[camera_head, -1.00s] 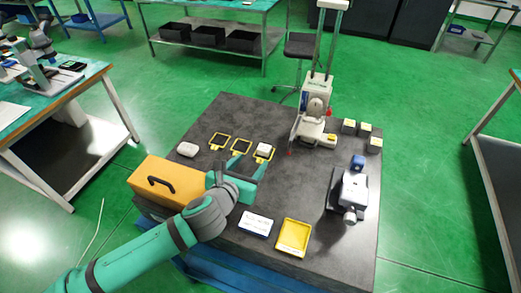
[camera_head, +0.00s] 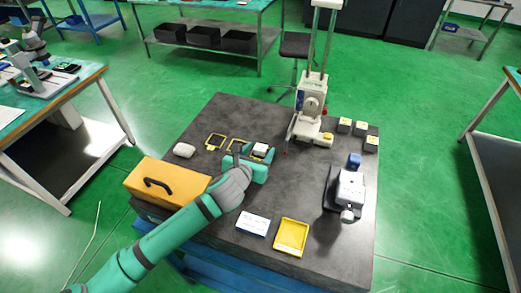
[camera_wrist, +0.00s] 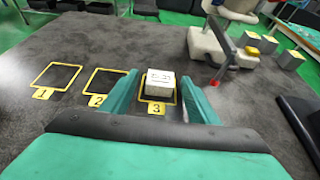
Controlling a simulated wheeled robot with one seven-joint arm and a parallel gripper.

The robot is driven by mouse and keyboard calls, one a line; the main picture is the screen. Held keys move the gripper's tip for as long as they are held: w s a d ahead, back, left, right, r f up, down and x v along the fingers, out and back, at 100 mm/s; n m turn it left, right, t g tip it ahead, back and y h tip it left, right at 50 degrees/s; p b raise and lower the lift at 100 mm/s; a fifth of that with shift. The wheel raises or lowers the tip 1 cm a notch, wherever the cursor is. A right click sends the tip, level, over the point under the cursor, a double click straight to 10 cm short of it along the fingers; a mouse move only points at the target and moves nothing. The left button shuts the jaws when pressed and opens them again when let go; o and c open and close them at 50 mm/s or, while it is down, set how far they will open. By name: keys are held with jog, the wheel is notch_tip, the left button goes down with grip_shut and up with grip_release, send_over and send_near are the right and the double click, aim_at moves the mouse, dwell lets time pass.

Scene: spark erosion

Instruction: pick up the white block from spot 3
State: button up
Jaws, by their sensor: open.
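The white block (camera_wrist: 160,80) sits on spot 3 (camera_wrist: 154,108), a yellow-outlined square at the right end of a row of three. It also shows in the head view (camera_head: 261,148). My gripper (camera_wrist: 162,98) is open. In the wrist view its two green fingers stand left and right of the block, with gaps on both sides, so nothing is held. In the head view my gripper (camera_head: 250,160) is low over the table, in front of spot 3. Spots 1 (camera_wrist: 54,76) and 2 (camera_wrist: 104,84) are empty.
A white stand machine (camera_head: 310,108) is behind and right of the block, with several small blocks (camera_head: 360,128) beyond. A yellow case (camera_head: 165,182) lies left of my arm.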

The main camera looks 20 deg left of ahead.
jog(key=c, duration=1.3)
jog(key=shift+r, duration=0.2)
